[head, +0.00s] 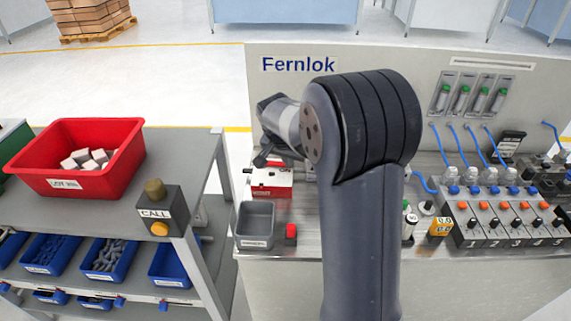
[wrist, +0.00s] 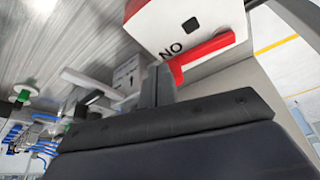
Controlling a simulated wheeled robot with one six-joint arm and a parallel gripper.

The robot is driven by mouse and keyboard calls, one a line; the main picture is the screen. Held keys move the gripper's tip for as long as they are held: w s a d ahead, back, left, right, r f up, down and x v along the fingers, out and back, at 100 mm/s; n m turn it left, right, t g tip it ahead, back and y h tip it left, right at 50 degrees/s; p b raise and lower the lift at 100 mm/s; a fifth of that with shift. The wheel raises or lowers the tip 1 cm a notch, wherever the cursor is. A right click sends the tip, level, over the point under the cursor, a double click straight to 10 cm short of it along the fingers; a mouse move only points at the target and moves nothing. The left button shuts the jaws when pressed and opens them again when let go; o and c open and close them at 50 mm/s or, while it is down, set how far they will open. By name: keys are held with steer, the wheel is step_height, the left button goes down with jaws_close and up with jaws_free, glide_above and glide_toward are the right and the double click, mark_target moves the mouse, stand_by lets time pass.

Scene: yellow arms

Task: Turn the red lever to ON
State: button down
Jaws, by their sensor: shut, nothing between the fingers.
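A white box with red parts (head: 270,177) stands on the steel bench, partly behind my gripper in the head view. My gripper (head: 260,160) is above the box in the head view. In the wrist view its shut, empty fingers (wrist: 159,82) are close to the end of the red bar. I cannot tell whether they touch it. The lever's far end is partly hidden.
A row of numbered switches (head: 510,222) is at right. A cart with a red bin (head: 80,155) and a CALL box (head: 160,210) stands left.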

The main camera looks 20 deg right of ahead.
steer(key=shift+w+d, duration=0.3)
stand_by(0.4)
